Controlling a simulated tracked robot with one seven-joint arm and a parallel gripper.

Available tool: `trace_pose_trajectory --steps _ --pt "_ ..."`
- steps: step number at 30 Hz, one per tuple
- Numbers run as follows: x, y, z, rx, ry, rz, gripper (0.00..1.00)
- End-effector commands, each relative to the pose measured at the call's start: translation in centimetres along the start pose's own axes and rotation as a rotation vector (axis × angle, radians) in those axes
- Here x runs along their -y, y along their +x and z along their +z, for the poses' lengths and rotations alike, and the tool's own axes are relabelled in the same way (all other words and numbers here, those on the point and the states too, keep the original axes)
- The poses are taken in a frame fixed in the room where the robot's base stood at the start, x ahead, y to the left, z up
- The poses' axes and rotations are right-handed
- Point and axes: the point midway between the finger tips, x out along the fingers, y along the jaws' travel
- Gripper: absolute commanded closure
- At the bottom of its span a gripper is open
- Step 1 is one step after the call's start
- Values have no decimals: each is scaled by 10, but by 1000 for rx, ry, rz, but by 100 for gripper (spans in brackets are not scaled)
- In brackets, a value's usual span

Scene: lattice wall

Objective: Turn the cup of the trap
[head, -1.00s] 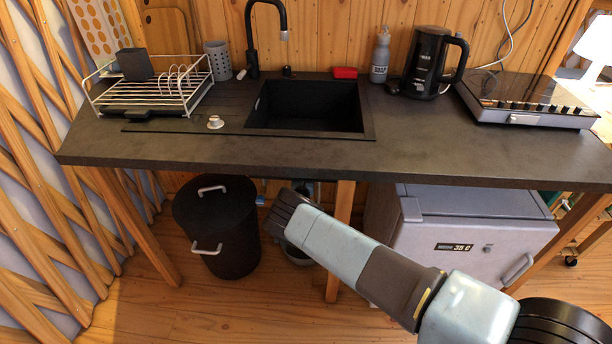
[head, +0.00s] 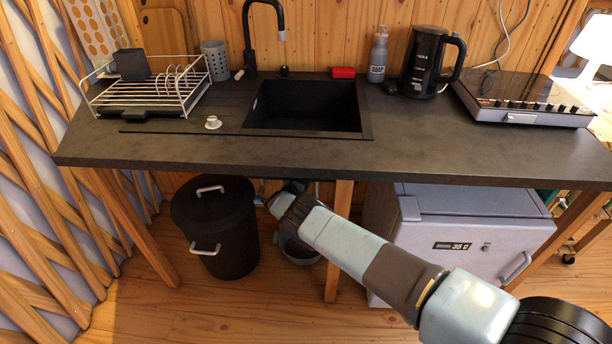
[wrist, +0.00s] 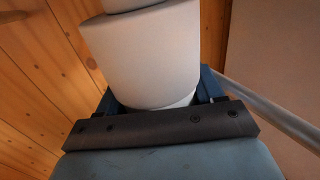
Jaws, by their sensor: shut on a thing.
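The white cup of the trap (wrist: 145,60) fills the upper middle of the wrist view, with a narrower white part above it. My gripper (wrist: 160,98) has its dark blue fingers on either side of the cup's lower end and is shut on it. In the head view my arm reaches under the counter, below the sink (head: 303,106). The fingers and the cup cannot be made out there, behind the arm and in the shade of the counter.
A black lidded bin (head: 215,225) stands left of my arm. A grey bucket (head: 300,252) is on the floor below my wrist. A wooden table leg (head: 338,225) stands close by my arm. A grey cool box (head: 470,235) is on the right.

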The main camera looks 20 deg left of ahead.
Motion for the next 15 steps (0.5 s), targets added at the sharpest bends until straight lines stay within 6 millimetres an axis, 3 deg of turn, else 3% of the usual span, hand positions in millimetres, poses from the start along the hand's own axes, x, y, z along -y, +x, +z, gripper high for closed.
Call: trace_pose_trajectory --steps 15 --pt "8 4 -1 3 -2 -115 64"
